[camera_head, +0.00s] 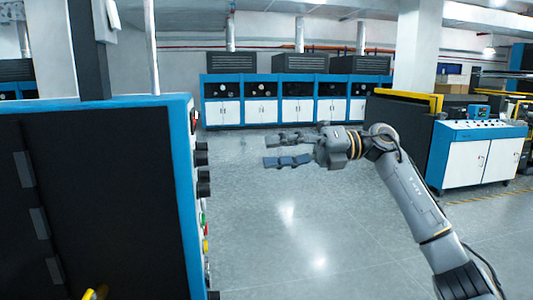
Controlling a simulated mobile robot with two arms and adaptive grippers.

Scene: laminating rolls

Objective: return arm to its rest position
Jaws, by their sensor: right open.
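My right arm (415,200) comes in from the lower right and bends at the elbow, with its forearm pointing left. My right gripper (275,151) is at the middle of the view, over the open floor. Its two fingers are spread apart and nothing is between them. It touches nothing that I can see. My left gripper is not in view.
A large black and blue machine (95,200) fills the left side, with knobs and buttons on its edge. Blue and white cabinets (290,100) line the back. A control console (475,155) stands at the right. The grey floor (300,230) between is clear.

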